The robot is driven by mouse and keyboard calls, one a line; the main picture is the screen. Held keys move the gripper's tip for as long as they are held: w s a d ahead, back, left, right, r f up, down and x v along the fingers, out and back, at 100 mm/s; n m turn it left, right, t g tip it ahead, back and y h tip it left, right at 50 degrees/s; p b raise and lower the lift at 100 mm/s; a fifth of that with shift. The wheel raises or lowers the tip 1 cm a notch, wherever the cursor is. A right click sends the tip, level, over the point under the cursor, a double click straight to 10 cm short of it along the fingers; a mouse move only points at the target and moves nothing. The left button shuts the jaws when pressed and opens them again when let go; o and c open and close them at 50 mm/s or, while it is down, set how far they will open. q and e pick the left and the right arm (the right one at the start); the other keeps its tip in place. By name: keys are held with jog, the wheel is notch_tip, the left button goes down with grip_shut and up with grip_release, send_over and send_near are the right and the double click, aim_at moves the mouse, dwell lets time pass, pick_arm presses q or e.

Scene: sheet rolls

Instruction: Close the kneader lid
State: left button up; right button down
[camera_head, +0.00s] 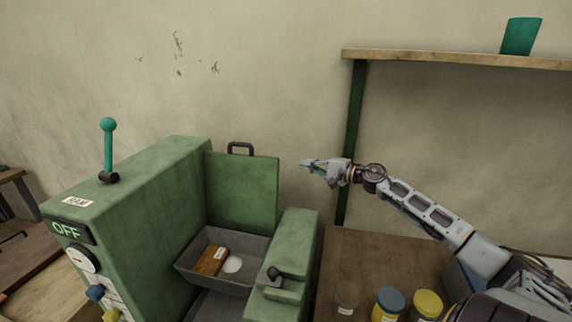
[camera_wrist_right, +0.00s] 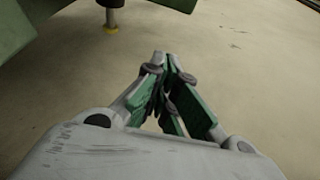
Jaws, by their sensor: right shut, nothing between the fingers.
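The kneader (camera_head: 150,205) is a green machine at the left and centre of the head view. Its lid (camera_head: 242,190) stands upright at the back of the trough (camera_head: 190,266), with a dark handle (camera_head: 240,147) on its top edge. The trough is open and holds a brown block (camera_head: 211,260) and a round white piece (camera_head: 233,265). My right gripper (camera_head: 308,166) is in the air to the right of the lid, apart from it. Its fingers (camera_wrist_right: 168,85) are closed together and empty in the right wrist view. My left gripper is not in view.
A wooden table (camera_head: 375,258) right of the kneader carries several jars, including blue (camera_head: 389,301) and yellow (camera_head: 427,303) lids. A shelf (camera_head: 450,58) with a green cup (camera_head: 521,36) is above.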

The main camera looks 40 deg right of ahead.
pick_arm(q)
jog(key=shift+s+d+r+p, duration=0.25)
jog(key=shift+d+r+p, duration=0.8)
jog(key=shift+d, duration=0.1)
pick_arm(e)
jog(key=x, duration=0.8)
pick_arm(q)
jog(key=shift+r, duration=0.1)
pick_arm(e)
jog(key=shift+w, duration=0.2)
pick_arm(q)
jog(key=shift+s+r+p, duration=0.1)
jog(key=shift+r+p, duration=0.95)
jog(key=shift+p, duration=0.1)
pick_arm(e)
jog(key=shift+s+a+r, duration=0.2)
jog(key=shift+s+a, duration=0.45)
jog(key=shift+a, duration=0.05)
jog(key=shift+s+a+r, duration=0.25)
jog(key=shift+s+a, duration=0.4)
jog(key=shift+a, duration=0.05)
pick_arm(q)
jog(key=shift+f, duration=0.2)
